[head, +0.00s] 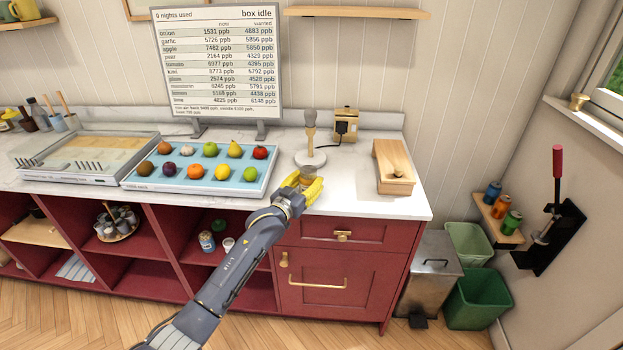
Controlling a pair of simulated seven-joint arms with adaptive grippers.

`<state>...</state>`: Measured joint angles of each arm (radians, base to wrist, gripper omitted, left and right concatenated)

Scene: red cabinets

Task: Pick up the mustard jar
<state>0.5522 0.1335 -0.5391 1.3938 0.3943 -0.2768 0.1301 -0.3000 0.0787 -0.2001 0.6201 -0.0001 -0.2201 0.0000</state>
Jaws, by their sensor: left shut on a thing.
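My left gripper (304,187), with yellow fingers, is at the counter's front edge, below the round white stand. It is shut on a small tan-topped jar (308,171), which I take to be the mustard jar. The fingers hide most of the jar, and no label shows. I cannot tell whether its base still touches the counter. My right gripper is not in view.
Close behind is a white round stand (310,159) with a wooden-handled tool. A wooden box (393,167) stands to the right. A blue tray (250,184) of fruit and vegetables lies to the left. A screen (217,65) stands behind.

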